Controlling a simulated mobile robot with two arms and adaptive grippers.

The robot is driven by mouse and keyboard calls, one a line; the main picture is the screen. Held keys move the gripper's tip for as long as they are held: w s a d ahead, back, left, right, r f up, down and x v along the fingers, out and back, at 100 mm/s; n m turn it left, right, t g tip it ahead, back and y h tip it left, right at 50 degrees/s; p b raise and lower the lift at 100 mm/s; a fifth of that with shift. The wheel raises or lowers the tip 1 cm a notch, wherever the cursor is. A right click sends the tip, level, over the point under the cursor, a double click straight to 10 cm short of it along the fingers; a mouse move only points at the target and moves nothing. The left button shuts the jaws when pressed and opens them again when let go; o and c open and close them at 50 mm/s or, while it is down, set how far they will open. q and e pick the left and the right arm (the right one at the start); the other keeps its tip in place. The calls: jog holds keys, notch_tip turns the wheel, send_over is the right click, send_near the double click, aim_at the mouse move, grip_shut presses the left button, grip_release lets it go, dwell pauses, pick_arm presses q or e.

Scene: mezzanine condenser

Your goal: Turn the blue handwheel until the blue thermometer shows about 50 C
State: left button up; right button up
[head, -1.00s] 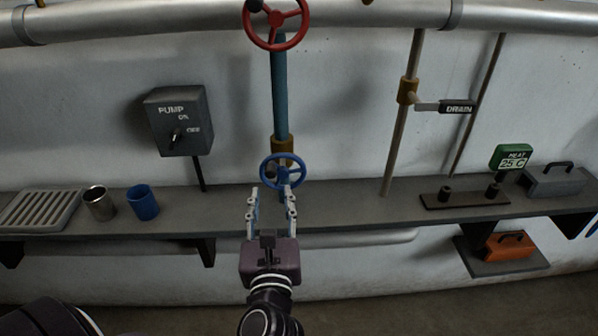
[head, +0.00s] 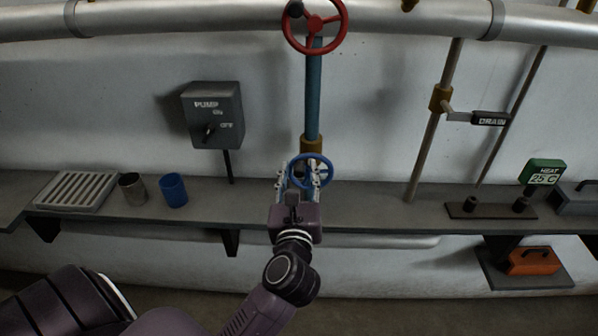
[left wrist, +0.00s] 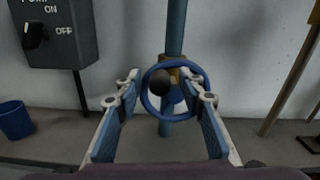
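The blue handwheel (head: 311,171) sits low on a blue vertical pipe, above a grey shelf. In the left wrist view the blue handwheel (left wrist: 178,92) lies ahead, between and beyond the fingers, with a dark knob on its left part. My left gripper (head: 300,172) is open in front of the wheel, its fingertips close to the rim. In the left wrist view its two fingers (left wrist: 167,92) stand apart; contact with the wheel cannot be told. No blue thermometer shows in any view. My right gripper is not in view.
A red handwheel (head: 315,25) is above on the same pipe. A pump switch box (head: 213,115) is left, a drain lever (head: 478,118) right. A green heat display (head: 543,171) reads 25 C. A blue cup (head: 173,190), metal cup (head: 133,187) and grate (head: 77,190) stand on the shelf (head: 260,193).

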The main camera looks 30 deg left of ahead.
aim_at(322, 164)
pick_arm(q)
grip_shut()
jog(key=shift+w+d+r+m+p, duration=0.1)
jog(key=shift+d+r+m+p, duration=0.15)
jog(key=shift+m+p, duration=0.6)
jog(key=d+m+p, duration=0.1)
jog(key=m+p, duration=0.2)
jog(key=p, duration=0.1)
jog(key=w+d+m+p, duration=0.1)
jog(key=m+p, duration=0.2)
jog(key=m, duration=0.1)
jog(key=w+d+m+p, duration=0.1)
jog(key=m+p, duration=0.2)
jog(key=p, duration=0.1)
jog(key=shift+d+m+p, duration=0.2)
jog(key=shift+m+p, duration=0.1)
jog(key=shift+m, duration=0.05)
jog(key=shift+w+d+f+m+p, duration=0.15)
jog(key=shift+m+p, duration=0.25)
jog(key=shift+m, duration=0.2)
jog(key=shift+w+d+f+m+p, duration=0.15)
jog(key=shift+m+p, duration=0.2)
jog(key=shift+m, duration=0.25)
jog(key=shift+s, duration=0.1)
jog(key=shift+f, duration=0.1)
